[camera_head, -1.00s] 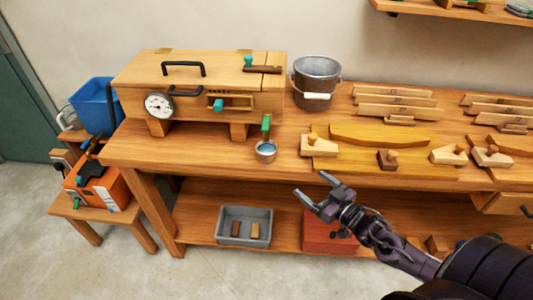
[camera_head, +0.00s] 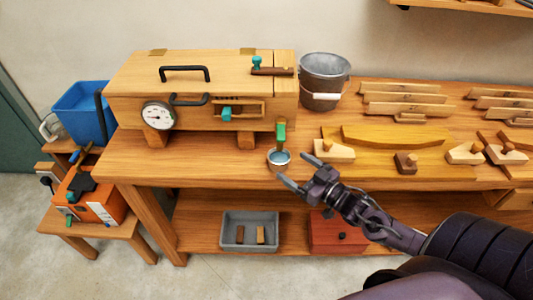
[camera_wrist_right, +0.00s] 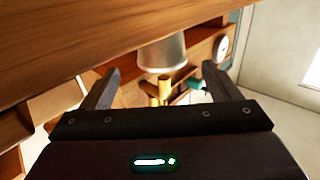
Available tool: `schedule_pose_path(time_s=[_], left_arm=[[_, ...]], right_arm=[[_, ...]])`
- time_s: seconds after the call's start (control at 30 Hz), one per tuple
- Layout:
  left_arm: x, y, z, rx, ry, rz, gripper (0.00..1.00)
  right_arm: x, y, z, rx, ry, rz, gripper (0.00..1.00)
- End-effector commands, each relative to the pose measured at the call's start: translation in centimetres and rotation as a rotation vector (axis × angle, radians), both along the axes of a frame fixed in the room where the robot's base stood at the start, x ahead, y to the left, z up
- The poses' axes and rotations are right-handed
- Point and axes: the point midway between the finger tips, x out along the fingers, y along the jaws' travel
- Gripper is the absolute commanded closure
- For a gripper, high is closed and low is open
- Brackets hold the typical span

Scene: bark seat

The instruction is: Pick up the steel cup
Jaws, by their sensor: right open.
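The small steel cup (camera_head: 279,160) stands upright near the bench's front edge, below the green-handled tap (camera_head: 281,134) of the wooden box. Its inside looks pale blue. My right gripper (camera_head: 294,171) is open and empty, with its fingertips just in front of and to the right of the cup in the head view. In the right wrist view the picture is upside down; the cup (camera_wrist_right: 163,53) shows ahead between the two spread fingers (camera_wrist_right: 158,82), with a brass spout beyond it. My left gripper is not in view.
The wooden box (camera_head: 190,75) with a dial stands behind the cup. A metal bucket (camera_head: 324,75) stands at the back. Wooden planes and boards (camera_head: 395,135) lie to the right on the bench (camera_head: 190,168). A grey tray (camera_head: 249,218) sits on the lower shelf.

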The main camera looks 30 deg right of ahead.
Motion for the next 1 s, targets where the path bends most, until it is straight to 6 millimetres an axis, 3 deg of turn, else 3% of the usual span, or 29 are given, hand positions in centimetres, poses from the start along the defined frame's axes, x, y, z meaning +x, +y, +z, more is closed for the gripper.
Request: schedule_pose_path(time_s=[0.23,0.57,0.8,1.0], left_arm=[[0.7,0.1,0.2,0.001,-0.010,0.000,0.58],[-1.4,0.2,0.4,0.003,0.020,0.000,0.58],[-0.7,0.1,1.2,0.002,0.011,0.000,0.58],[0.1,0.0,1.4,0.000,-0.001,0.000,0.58]], right_arm=[[0.9,0.2,0.1,0.001,-0.003,0.000,0.17],[3.3,1.0,0.3,0.001,-0.003,0.000,0.17],[6.3,2.0,0.4,0.002,-0.003,0.000,0.17],[7.4,2.4,0.2,0.001,0.000,0.001,0.17]])
